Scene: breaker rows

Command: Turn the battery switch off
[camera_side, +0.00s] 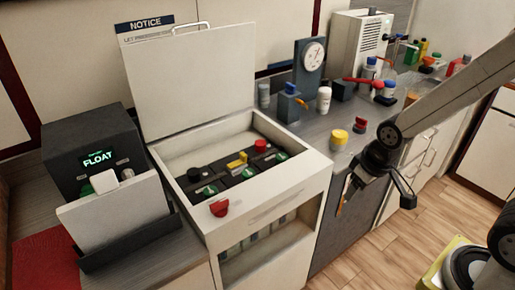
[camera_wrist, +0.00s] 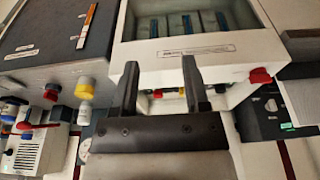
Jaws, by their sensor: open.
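A red rotary knob (camera_side: 219,208), which looks like the battery switch, sits on the front rim of a white open-lidded cabinet (camera_side: 291,182). Its label is too small to read. The red knob also shows in the wrist view (camera_wrist: 260,76), right of my fingers, on the cabinet's edge. My gripper (camera_side: 348,190) hangs to the right of the cabinet, beside the counter, well apart from the knob. In the wrist view my gripper (camera_wrist: 160,76) has its two fingers spread with nothing between them.
The cabinet holds breaker-like parts with black, yellow and red tops (camera_side: 237,162). Its raised lid (camera_side: 190,80) stands behind. A dark unit reading FLOAT (camera_side: 97,159) is at left. Bottles and a gauge (camera_side: 313,55) crowd the counter.

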